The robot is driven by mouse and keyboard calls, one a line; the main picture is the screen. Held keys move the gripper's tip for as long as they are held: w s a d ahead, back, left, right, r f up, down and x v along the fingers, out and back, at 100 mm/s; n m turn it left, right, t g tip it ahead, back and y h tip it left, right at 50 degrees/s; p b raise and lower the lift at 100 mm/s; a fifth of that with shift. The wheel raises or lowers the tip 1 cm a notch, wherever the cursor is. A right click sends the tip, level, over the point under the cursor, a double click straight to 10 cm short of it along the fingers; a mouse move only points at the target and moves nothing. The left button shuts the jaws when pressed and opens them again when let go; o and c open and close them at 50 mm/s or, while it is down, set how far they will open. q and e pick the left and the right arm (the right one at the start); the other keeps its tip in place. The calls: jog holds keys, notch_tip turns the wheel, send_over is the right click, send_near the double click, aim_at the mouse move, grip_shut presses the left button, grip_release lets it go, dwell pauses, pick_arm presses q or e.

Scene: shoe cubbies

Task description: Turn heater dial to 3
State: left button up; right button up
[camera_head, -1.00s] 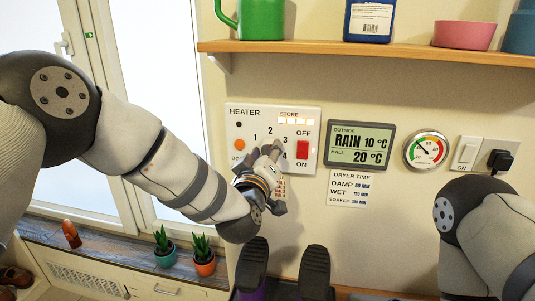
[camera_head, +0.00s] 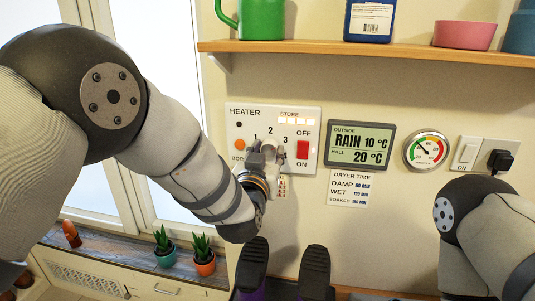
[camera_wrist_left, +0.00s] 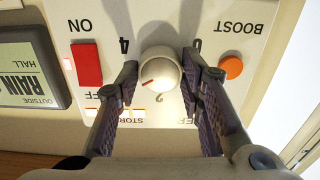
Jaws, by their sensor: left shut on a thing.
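The heater panel (camera_head: 238,120) is a white plate on the wall, with numbers printed around a dial. My left gripper (camera_head: 268,152) is at the dial and mostly hides it in the head view. In the left wrist view the round pale dial (camera_wrist_left: 160,68) sits between the two fingers of my left gripper (camera_wrist_left: 160,75), which is shut on it. That view is upside down. The dial's red mark points to lower left, between the 2 and the 4. The 3 is hidden there, but shows in the head view. My right gripper is out of view.
A red ON/OFF switch (camera_head: 302,150) is right of the dial; an orange BOOST button (camera_head: 239,144) is left. A weather display (camera_head: 360,146) and round gauge (camera_head: 425,150) are further right. A shelf (camera_head: 400,51) is above. Potted plants (camera_head: 204,262) stand on the sill.

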pick_arm(q)
jog(key=shift+r, duration=0.1)
dwell(0.4)
jog(key=o, duration=1.2)
jog(key=shift+c, duration=0.2)
jog(key=shift+s, duration=0.3)
jog(key=s+a, duration=0.2)
jog(key=s, duration=0.9)
jog(key=shift+a, duration=0.2)
jog(key=shift+s, duration=0.1)
